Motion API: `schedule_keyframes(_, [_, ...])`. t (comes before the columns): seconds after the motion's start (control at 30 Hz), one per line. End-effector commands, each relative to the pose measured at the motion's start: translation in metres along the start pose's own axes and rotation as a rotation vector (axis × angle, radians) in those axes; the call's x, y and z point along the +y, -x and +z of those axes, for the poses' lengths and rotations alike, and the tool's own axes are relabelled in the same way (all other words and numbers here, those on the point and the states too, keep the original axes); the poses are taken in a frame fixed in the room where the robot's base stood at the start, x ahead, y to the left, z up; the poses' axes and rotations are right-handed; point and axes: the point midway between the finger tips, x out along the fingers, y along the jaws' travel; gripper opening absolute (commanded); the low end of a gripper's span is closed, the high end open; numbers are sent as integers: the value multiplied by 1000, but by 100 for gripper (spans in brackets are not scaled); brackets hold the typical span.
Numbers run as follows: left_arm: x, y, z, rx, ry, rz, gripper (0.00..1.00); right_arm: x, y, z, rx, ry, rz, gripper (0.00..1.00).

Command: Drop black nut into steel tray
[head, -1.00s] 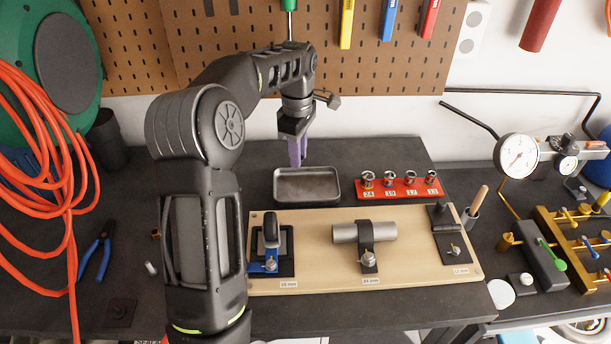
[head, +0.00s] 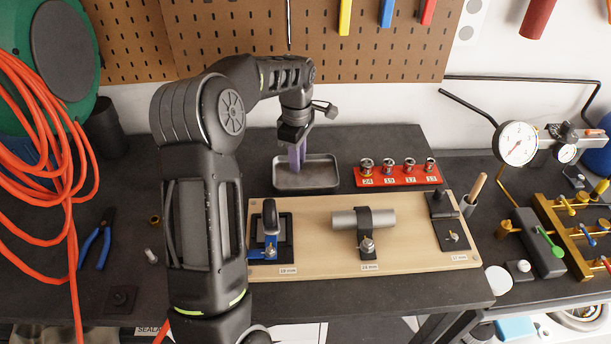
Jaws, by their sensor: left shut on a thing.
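The steel tray (head: 322,176) is a shallow grey rectangular dish at the back middle of the bench, behind the wooden board. My left gripper (head: 297,168) points down over the left part of the tray, its purplish fingertips low and close to the tray floor. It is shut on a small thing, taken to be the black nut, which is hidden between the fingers. I cannot tell whether the fingertips touch the tray. My right gripper is not in view.
A red rack (head: 398,176) of sockets stands right of the tray. The wooden board (head: 320,255) with clamped parts lies in front. Blue pliers (head: 97,243) lie at left. A dial gauge (head: 516,144) stands at right.

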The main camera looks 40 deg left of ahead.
Motion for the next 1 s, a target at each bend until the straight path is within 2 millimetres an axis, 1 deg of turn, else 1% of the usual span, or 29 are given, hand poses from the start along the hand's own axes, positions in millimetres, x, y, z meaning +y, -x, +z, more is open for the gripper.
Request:
schedule_keyframes(0.3, [0, -3, 0, 0, -1, 1, 0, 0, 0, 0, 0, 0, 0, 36])
schedule_keyframes(0.33, [0, -3, 0, 0, 0, 1, 22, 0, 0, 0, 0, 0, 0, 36])
schedule_keyframes(0.63, [0, -3, 0, 0, -1, 1, 46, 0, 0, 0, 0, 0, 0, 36])
schedule_keyframes(0.87, [0, -3, 0, 0, -1, 1, 46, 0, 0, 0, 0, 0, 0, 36])
schedule_keyframes(1.0, [1, 2, 0, 0, 0, 2, 46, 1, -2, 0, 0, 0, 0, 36])
